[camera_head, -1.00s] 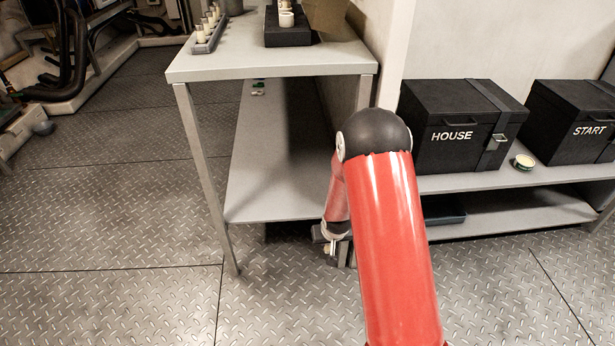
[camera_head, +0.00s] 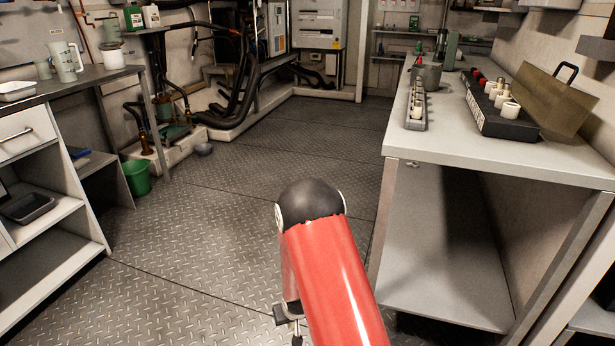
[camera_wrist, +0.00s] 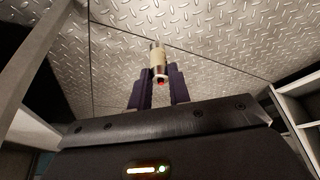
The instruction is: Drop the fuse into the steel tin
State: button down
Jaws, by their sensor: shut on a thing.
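In the wrist view the fuse (camera_wrist: 158,59), a cream cylinder with a metal end and a red dot, is gripped between the two dark purple fingers of my gripper (camera_wrist: 159,82). Only bare floor shows behind it. In the head view my gripper (camera_head: 290,314) hangs low over the floor, mostly hidden behind my red arm, left of the right-hand bench.
The right bench (camera_head: 465,152) also holds a rack (camera_head: 415,104) of pale cylinders and a black fuse block (camera_head: 500,122) with an open tinted cover (camera_head: 547,95). A counter with shelves (camera_head: 40,180) and a green bucket (camera_head: 137,177) stand left. The floor between is clear.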

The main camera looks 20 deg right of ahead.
aim_at(429, 87)
jog(key=i+j+u, duration=0.45)
jog(key=u, duration=0.25)
jog(key=i+u, duration=0.3)
jog(key=i+z, duration=0.3)
jog(key=i+j+z, duration=0.25)
jog(key=i, duration=0.2)
jog(key=i+z, duration=0.15)
jog(key=z, duration=0.25)
jog(key=i+z, duration=0.15)
jog(key=z, duration=0.3)
jog(key=i+z, duration=0.15)
jog(key=z, duration=0.25)
jog(key=i+j+z, duration=0.1)
jog(key=z, duration=0.3)
jog(key=i+j+z, duration=0.15)
jog(key=z, duration=0.25)
jog(key=i+j+z, duration=0.2)
jog(key=z, duration=0.2)
jog(key=i+j+z, duration=0.15)
jog(key=z, duration=0.3)
jog(key=i+j+z, duration=0.1)
jog(key=j+z, duration=0.55)
jog(key=z, duration=0.2)
jog(key=j+z, duration=0.4)
jog(key=i+l, duration=0.05)
